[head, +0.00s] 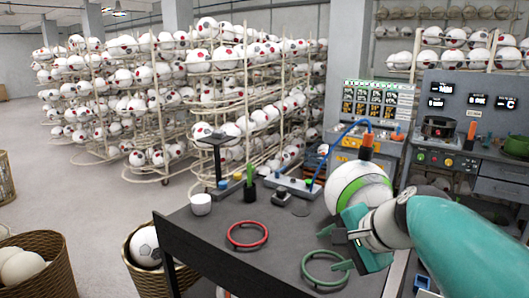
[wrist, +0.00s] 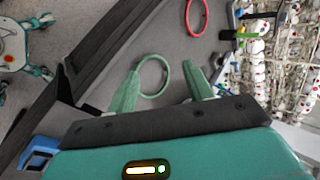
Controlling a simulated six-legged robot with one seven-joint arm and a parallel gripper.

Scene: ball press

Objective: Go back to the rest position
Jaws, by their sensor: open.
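My gripper (head: 333,248) is open above the right part of the dark table (head: 205,235). In the wrist view its two green fingers (wrist: 161,68) stand apart with nothing clamped between them. A green ring (head: 307,279) lies just below the fingers; in the wrist view the ring (wrist: 166,83) shows between them, nearer the left one. I cannot tell if they touch. A red ring (head: 247,247) lies further left, and at the top of the wrist view (wrist: 188,20). A white ball with a green band (head: 352,178) stands behind my gripper, partly hidden by my arm.
An orange fitting (head: 367,147) with a blue hose sits at the ball's top. A white cup (head: 201,206) and a small stand (head: 219,165) are at the table's back left. A basket (head: 132,262) holds a ball beside the table. Ball racks (head: 165,130) fill the back.

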